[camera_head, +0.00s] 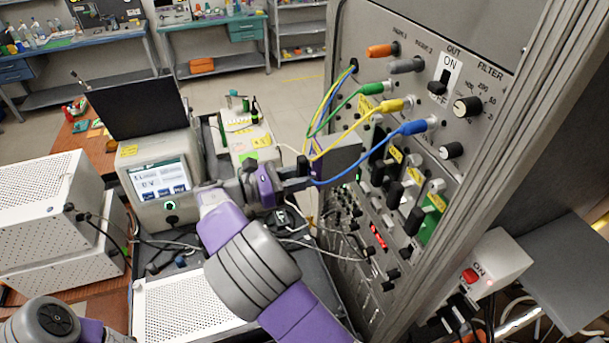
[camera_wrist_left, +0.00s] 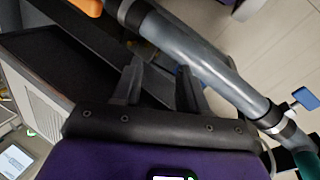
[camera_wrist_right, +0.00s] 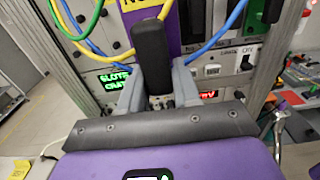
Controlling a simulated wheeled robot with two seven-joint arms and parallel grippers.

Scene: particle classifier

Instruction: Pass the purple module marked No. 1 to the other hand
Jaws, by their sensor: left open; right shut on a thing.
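The purple module (camera_wrist_right: 182,20) shows in the right wrist view with a yellow label, partly cut off by the top edge, and a black handle (camera_wrist_right: 151,50). My right gripper (camera_wrist_right: 157,78) is shut on this handle. In the head view my right gripper (camera_head: 295,178) holds the module (camera_head: 337,158) in the air in front of the rack, with its broad grey side showing and cables close by. My left gripper (camera_wrist_left: 160,78) is open and empty in the left wrist view. It is out of sight in the head view.
The rack panel (camera_head: 430,110) stands right of the module, with blue, yellow and green cables (camera_head: 370,140) looping close to it. A display instrument (camera_head: 150,165) and white perforated boxes (camera_head: 60,190) stand left. A grey tube (camera_wrist_left: 200,55) crosses behind my left fingers.

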